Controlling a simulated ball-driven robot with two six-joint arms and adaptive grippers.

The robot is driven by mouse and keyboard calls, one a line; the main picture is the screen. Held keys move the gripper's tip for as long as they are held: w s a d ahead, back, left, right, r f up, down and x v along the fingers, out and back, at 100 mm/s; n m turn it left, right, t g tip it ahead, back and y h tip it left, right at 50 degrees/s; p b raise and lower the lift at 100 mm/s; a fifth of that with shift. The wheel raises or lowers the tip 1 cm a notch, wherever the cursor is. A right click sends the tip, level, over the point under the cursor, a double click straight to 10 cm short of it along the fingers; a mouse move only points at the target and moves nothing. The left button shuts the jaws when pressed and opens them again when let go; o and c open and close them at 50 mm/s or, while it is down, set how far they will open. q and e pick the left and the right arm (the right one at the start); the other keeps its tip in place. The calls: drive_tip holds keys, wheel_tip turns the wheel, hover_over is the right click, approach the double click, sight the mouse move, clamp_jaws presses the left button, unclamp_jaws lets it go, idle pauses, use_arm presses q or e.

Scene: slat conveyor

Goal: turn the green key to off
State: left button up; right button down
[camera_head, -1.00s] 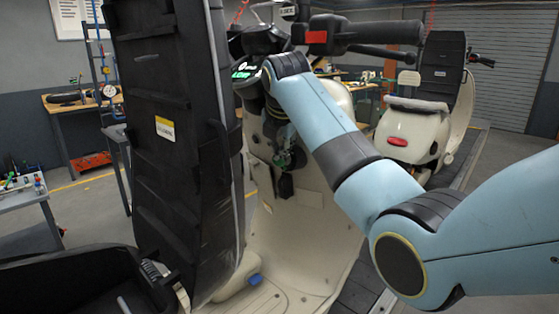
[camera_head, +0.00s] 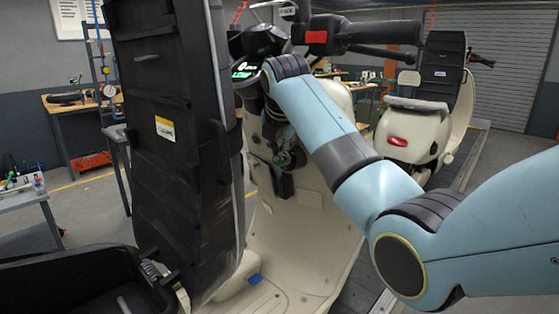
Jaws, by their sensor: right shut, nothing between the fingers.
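The cream scooter (camera_head: 305,240) stands in front of me with its lit green dashboard display (camera_head: 244,71). The green key (camera_head: 282,160) is small and partly covered, on the inner face of the front shield. Which way it is turned is too small to tell. My right arm reaches in from the right and bends down at the wrist behind its own blue link. My right gripper (camera_head: 290,152) is at the key, shut with nothing held between the fingers. Its fingers are mostly hidden, and I cannot tell whether they touch the key. My left gripper is not in view.
The raised black seat (camera_head: 160,190) stands upright close on the left. The handlebar grip (camera_head: 383,32) extends above my right arm. A second cream scooter (camera_head: 415,130) stands behind on the right. A workbench (camera_head: 75,105) is at the back left.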

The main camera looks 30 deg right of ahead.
drive_tip(key=shift+a+f, duration=0.2)
drive_tip(key=shift+f, duration=0.6)
idle(1.2)
drive_tip(key=v, duration=0.9)
drive_tip(key=shift+w+d+r, duration=0.25)
drive_tip(key=shift+w+r, duration=0.05)
drive_tip(key=shift+r, duration=0.05)
idle(0.4)
idle(0.4)
